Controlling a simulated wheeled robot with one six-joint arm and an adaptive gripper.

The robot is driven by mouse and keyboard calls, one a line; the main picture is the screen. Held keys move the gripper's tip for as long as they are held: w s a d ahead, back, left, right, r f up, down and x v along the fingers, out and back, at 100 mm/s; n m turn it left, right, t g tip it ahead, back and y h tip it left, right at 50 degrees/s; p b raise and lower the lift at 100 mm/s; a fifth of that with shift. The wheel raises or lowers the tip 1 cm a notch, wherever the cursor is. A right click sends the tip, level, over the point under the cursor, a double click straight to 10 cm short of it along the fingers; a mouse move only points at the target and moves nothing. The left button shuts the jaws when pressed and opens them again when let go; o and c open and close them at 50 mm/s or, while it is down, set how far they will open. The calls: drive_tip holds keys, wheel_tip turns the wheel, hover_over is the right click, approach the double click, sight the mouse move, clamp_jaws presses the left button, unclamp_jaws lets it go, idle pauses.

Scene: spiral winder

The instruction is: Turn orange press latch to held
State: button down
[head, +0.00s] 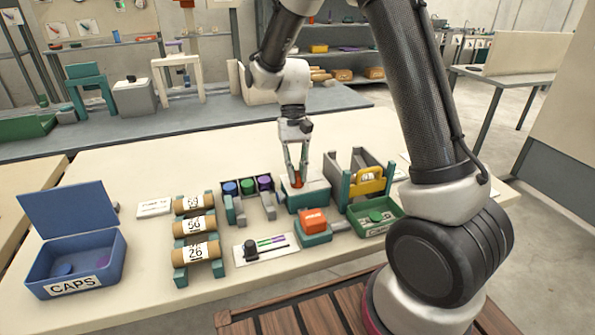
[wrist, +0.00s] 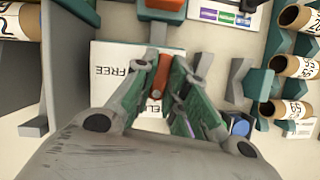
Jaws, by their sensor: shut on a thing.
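The orange press latch (head: 297,183) stands on a teal block (head: 310,197) with a pale top, near the middle of the bench. My gripper (head: 298,168) points down and is shut on the latch. In the wrist view the latch (wrist: 158,66) shows between my gripper's fingers (wrist: 156,88), running up and down the picture. A white plate (wrist: 110,65) under it reads FREE on the left. A second word, partly hidden by the fingers, shows "EL" below the latch. The latch's lower end is partly covered.
An orange labelled block (head: 313,218) on a teal base stands in front of the latch. A teal and grey rack (head: 345,190) and a green tray (head: 395,212) are close on the right. Purple, green and blue caps (head: 265,182) sit left. A blue CAPS box (head: 110,262) is far left.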

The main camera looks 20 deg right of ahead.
drive_tip(key=shift+s+f+n+h, duration=0.2)
drive_tip(key=shift+n+h, duration=0.2)
drive_tip(key=shift+n, duration=0.5)
drive_tip(key=c, duration=1.4)
unclamp_jaws()
drive_tip(key=shift+c, duration=0.2)
drive_tip(key=shift+w, duration=0.1)
drive_tip(key=v, duration=1.2)
drive_tip(key=shift+a, duration=0.1)
